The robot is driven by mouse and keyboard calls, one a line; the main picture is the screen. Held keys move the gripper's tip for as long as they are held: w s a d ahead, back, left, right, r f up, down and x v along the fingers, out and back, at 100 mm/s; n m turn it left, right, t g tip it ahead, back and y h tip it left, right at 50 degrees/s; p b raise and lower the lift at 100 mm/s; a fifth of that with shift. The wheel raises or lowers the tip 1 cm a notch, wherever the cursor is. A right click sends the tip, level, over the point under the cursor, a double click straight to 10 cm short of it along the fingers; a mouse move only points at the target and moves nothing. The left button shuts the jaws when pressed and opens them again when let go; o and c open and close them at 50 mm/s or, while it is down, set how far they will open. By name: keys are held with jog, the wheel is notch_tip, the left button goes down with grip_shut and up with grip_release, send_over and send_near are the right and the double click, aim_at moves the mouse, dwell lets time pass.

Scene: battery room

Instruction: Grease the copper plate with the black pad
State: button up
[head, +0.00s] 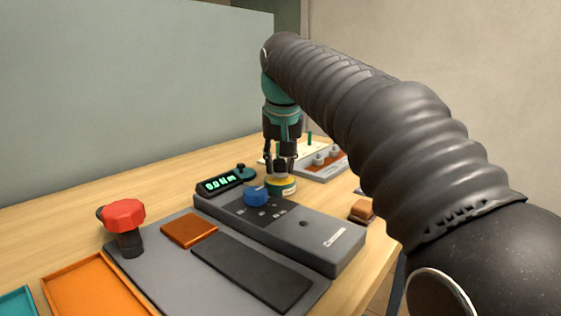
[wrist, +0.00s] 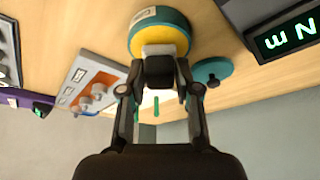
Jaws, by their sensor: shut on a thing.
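The copper plate (head: 189,230) lies flat at the left end of a grey base, beside a long black slab (head: 250,271). I cannot tell whether this slab is the black pad. My gripper (head: 281,163) is shut on a small pale block (head: 280,170) with dark parts around it. In the wrist view the pale block (wrist: 158,50) sits at the fingertips (wrist: 158,68), against the yellow top of a round teal tin (wrist: 150,33). The tin (head: 282,187) stands behind the blue knob. Whether the block touches the yellow is hidden.
A grey panel (head: 320,232) with a blue knob (head: 256,196) lies beside the base. A red knob (head: 125,214) stands at left. A display (head: 225,182) and teal lid (wrist: 213,70) are near the tin.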

aim_at(280, 161)
jog(key=shift+f+b, duration=0.4)
jog(key=shift+f, duration=0.15)
dwell(0.8)
jog(key=shift+r, duration=0.1)
dwell(0.4)
notch_tip(280, 161, up, 2)
jog(key=p, duration=0.2)
jog(key=shift+r+p, duration=0.15)
jog(key=shift+p, duration=0.15)
jog(key=shift+r, duration=2.3)
